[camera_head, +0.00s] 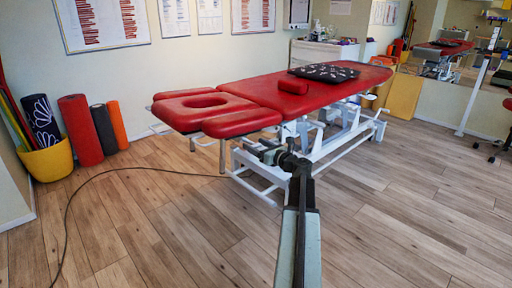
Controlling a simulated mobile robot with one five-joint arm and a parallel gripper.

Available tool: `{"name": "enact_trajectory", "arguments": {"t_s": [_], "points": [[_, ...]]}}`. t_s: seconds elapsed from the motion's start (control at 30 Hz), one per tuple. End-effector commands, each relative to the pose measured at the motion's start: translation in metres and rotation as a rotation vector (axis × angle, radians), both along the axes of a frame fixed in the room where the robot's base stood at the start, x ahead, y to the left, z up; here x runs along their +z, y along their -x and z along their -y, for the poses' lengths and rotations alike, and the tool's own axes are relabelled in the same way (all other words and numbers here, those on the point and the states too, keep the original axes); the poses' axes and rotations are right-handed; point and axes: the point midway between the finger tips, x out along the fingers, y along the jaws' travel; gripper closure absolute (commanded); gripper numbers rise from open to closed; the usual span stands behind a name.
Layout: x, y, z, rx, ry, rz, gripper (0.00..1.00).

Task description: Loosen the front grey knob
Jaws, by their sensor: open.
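A red treatment table (258,89) with a face hole in its head section stands on a white metal frame (330,150) in the middle of the room. My arm reaches up from the bottom centre. My gripper (270,154) is at its far end, open, in front of the frame below the near edge of the red top. I cannot make out a front grey knob; the dark gripper parts cover some of the frame there. I cannot tell whether the gripper touches the frame.
A yellow tub (47,160) and upright rolled mats (80,130) stand at the left wall. A dark cable (75,198) crosses the left floor.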

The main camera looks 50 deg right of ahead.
Motion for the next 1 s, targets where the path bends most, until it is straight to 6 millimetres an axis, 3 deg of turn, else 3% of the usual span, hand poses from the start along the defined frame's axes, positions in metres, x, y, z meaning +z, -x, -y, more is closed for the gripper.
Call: {"name": "enact_trajectory", "arguments": {"t_s": [0.07,0.27,0.3,0.67,1.0], "points": [[0.000,0.000,0.000,0.000,0.000,0.000,0.35],[0.000,0.001,0.000,0.000,0.000,0.000,0.90],[0.000,0.006,-0.010,-0.005,0.000,-0.001,0.91],[0.000,0.000,-0.001,0.003,0.075,-0.004,0.92],[0.000,0.000,-0.002,0.001,0.344,-0.021,0.91]]}}
